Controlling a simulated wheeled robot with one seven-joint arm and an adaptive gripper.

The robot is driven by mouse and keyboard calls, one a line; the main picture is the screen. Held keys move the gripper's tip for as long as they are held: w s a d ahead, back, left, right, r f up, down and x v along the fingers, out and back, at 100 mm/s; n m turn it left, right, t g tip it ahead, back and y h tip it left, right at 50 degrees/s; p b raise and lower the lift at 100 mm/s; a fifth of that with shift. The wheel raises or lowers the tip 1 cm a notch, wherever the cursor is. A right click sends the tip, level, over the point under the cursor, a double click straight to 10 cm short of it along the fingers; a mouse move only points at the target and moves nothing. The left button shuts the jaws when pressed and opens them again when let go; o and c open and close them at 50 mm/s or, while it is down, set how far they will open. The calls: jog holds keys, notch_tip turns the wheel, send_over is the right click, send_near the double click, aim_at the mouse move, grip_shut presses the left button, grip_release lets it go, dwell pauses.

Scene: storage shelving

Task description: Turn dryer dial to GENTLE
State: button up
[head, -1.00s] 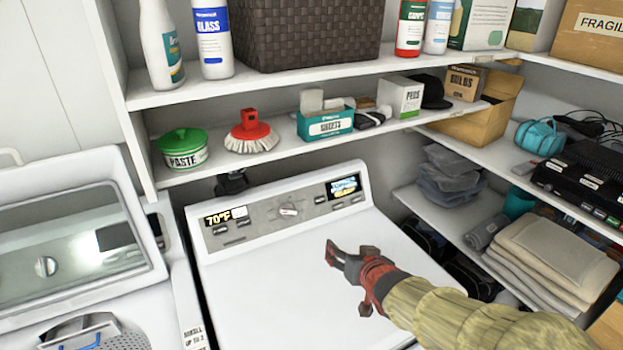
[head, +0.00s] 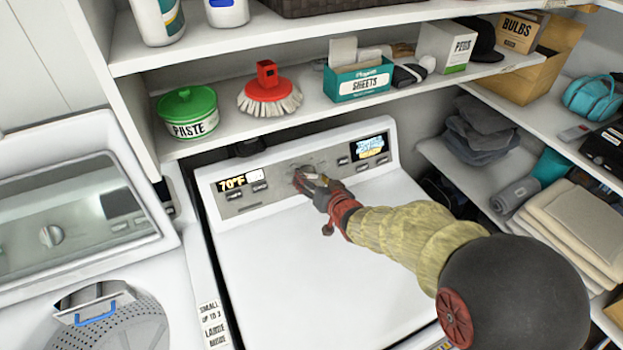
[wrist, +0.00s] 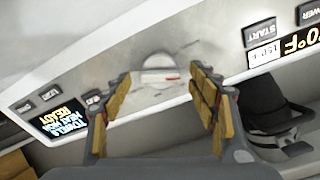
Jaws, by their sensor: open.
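The white dryer (head: 320,270) stands in the middle of the head view, with its grey control panel along the back. The dial (wrist: 160,75) shows in the wrist view as a pale round knob with a red mark, ahead of my gripper and between its fingers. My gripper (head: 306,180) is at the panel in the head view and hides most of the dial there. In the wrist view my gripper (wrist: 160,92) is open, with tan-padded fingers on either side of the dial. I cannot tell whether they touch it. The lettering around the dial is too blurred to read.
The panel has a 70°F display (head: 232,184), a second screen (head: 370,147) and several buttons. A shelf above holds a green-lidded paste tub (head: 188,115), a red brush (head: 268,92) and a sheets box (head: 358,82). A washer (head: 60,230) with a raised lid stands at left.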

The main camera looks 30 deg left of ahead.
jog(key=shift+w+a+f, duration=0.25)
jog(key=shift+w+a, duration=0.1)
jog(key=shift+a, duration=0.1)
jog(key=c, duration=0.3)
jog(key=c, duration=0.8)
jog(key=shift+c, duration=0.2)
jog(key=shift+m, duration=0.5)
jog(key=m+p, duration=0.2)
jog(key=shift+r+m, duration=0.15)
jog(key=shift+m, duration=0.25)
jog(key=shift+m+h+p, duration=0.4)
jog(key=shift+m+p, duration=0.65)
jog(key=shift+m, duration=1.65)
